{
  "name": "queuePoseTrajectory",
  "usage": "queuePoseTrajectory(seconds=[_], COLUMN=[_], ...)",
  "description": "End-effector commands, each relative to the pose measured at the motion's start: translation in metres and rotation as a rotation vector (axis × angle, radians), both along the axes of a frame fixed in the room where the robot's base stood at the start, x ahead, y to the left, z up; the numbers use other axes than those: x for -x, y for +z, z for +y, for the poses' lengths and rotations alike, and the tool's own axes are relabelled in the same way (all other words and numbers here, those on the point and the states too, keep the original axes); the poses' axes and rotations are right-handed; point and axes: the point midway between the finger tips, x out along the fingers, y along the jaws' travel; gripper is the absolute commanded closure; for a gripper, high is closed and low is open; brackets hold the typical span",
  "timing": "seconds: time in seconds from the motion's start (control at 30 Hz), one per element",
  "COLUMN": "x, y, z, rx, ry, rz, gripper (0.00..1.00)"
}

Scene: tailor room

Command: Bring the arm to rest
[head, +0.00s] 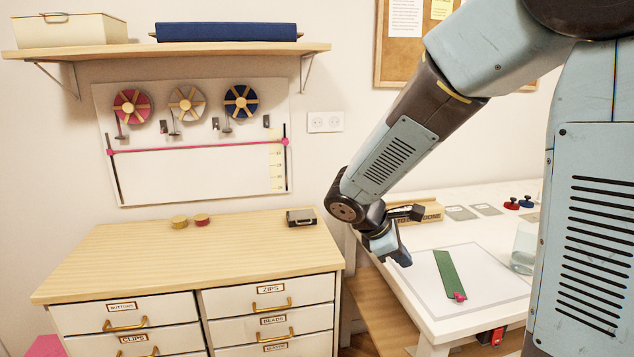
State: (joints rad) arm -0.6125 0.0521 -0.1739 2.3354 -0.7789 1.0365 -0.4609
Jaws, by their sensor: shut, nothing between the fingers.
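My arm reaches in from the upper right and bends down at its wrist. My gripper (402,258) is at its lower end, shut and empty, in the air by the left edge of the white table (445,327). A green strip (455,272) with a pink end lies on a pale mat (500,293) on that table, to the right of my gripper. My gripper appears apart from the strip. Its fingertips are small in this view.
A wooden drawer cabinet (130,265) stands at left with a dark small box (300,217) on top. A wall board (200,175) with spools hangs above it, under a shelf (190,52). A clear container (524,248) stands on the table at right.

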Motion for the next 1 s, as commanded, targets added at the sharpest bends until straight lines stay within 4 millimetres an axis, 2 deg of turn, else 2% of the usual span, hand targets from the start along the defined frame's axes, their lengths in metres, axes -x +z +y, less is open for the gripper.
queuePoseTrajectory(seconds=[0.1, 0.4, 0.73, 1.0], x=[0.018, 0.063, 0.114, 0.151], y=[0.018, 0.056, 0.095, 0.123], z=[-0.016, -0.043, -0.055, -0.055], rx=[-0.112, -0.378, -0.659, -0.877], ry=[-0.137, -0.470, -0.814, -1.057], rz=[-0.068, -0.242, -0.445, -0.608], gripper=[1.00, 1.00, 1.00, 1.00])
